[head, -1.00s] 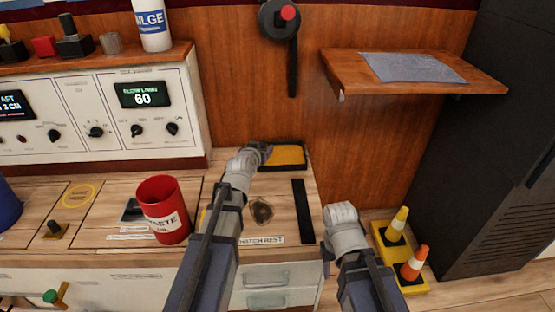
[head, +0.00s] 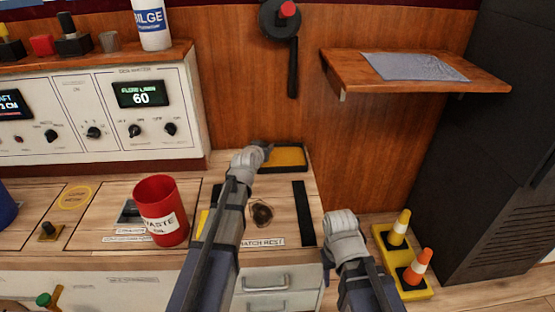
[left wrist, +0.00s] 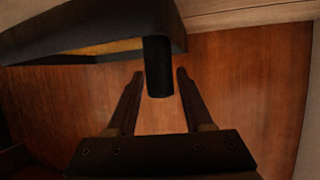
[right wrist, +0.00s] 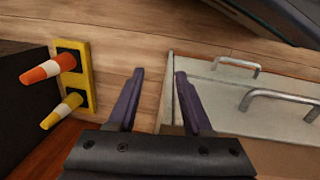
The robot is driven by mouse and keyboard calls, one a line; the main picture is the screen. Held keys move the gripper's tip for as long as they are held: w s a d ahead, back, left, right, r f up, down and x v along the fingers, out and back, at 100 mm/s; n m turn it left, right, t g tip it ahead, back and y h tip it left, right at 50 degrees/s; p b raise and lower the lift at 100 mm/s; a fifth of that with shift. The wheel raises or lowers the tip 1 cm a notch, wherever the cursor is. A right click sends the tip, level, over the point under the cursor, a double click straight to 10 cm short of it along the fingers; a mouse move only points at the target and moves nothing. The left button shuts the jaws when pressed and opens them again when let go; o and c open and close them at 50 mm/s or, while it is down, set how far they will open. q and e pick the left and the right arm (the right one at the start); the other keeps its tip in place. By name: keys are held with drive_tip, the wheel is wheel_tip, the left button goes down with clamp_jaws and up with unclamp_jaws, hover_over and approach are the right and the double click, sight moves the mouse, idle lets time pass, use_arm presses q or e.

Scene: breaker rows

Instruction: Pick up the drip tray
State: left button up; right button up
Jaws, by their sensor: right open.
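The drip tray (head: 303,154), a shallow black tray with a yellow-orange inside, lies at the back of the counter against the wood wall. My left gripper (head: 266,149) is at its left end and partly hides it. In the left wrist view the tray's black rim (left wrist: 90,30) is close, and its short dark handle (left wrist: 158,70) stands between my open left fingers (left wrist: 160,75). A narrow gap seems to show on each side of the handle. My right gripper (head: 340,215) is open and empty, right of the counter's edge; its fingers show in the right wrist view (right wrist: 159,75).
A red waste cup (head: 160,205) stands left of my left arm. A black strip (head: 304,213) lies on the counter's right side. A wooden shelf (head: 420,82) juts out above right. Striped cones (head: 417,266) on a yellow base stand on the floor beside a dark cabinet (head: 490,150).

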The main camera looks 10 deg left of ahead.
use_arm(q)
clamp_jaws()
idle(1.0)
